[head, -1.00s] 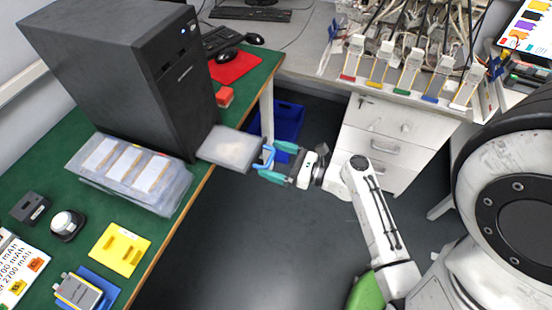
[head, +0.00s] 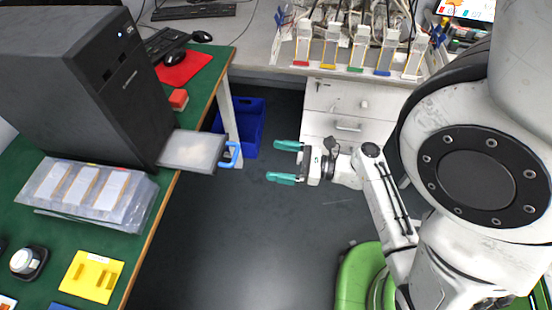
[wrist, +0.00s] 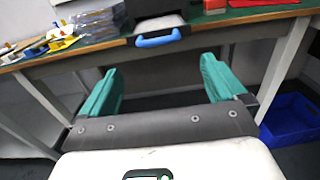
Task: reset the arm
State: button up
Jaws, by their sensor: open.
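My gripper (head: 285,161) is open and empty, with teal fingers spread apart, in the free space to the right of the green table. In the wrist view my gripper (wrist: 157,80) also shows both fingers apart with nothing between them. A flat grey drawer or tray (head: 192,150) with a blue handle (head: 231,154) sticks out past the table edge beside the black computer tower. The gripper is clear of the handle, to its right. In the wrist view the blue handle (wrist: 158,39) lies ahead, beyond the fingertips.
The black tower (head: 85,85) stands on the green table (head: 150,215). A clear case (head: 90,195) and a yellow holder (head: 93,277) lie in front. A blue bin (head: 247,125) is on the floor. White drawers (head: 345,115) stand behind my arm. The floor between is clear.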

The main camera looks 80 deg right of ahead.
dwell(0.4)
jog(key=w+a+f+n+g+y, duration=0.2)
jog(key=a+f+n+g+y, duration=0.15)
jog(key=a+n+g, duration=0.5)
jog(key=w+a+f+n+g+y, duration=0.2)
jog(key=a+f+n+g, duration=0.3)
jog(key=n, duration=0.6)
jog(key=s+a+r+n+g+h, duration=0.1)
jog(key=n+h, duration=0.1)
jog(key=n, duration=0.3)
jog(key=s+r+n+g+h, duration=0.1)
jog(key=r+n+h, duration=0.1)
jog(key=n, duration=0.3)
jog(key=a+r+n+g+h, duration=0.1)
jog(key=n+h, duration=0.1)
jog(key=n, duration=0.4)
jog(key=shift+s+a+r+g, duration=0.25)
jog(key=shift+s+a+r, duration=0.05)
jog(key=shift+s, duration=0.1)
